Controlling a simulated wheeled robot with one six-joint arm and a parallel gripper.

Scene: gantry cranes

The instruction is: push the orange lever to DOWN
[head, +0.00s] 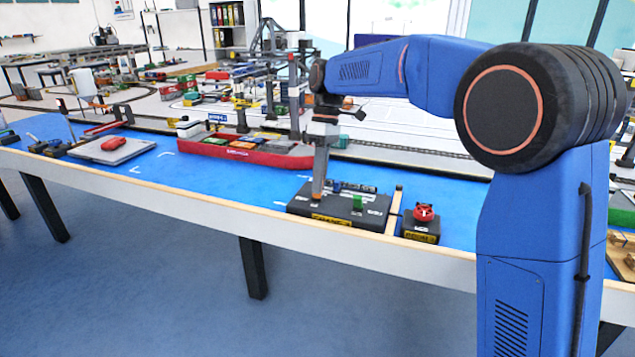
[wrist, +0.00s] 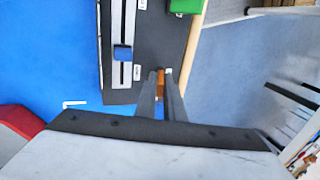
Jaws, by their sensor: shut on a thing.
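The orange lever (head: 316,197) stands at the left part of a dark control box (head: 335,215) near the table's front edge. My gripper (head: 319,192) points down over the box and is shut on the lever. In the wrist view, the orange lever (wrist: 160,80) shows as a small strip between the two fingertips (wrist: 161,86). The fingers hide most of it, so its exact tilt is hard to tell. The wrist view shows small white labels on the box, too small to read surely.
A blue slider (wrist: 122,53) in a slot and a green lever (head: 357,202) share the box. A red emergency-style button on a box (head: 423,214) stands to the right. A red ship model (head: 245,150) lies behind left. Blue table surface (head: 215,180) is clear at left.

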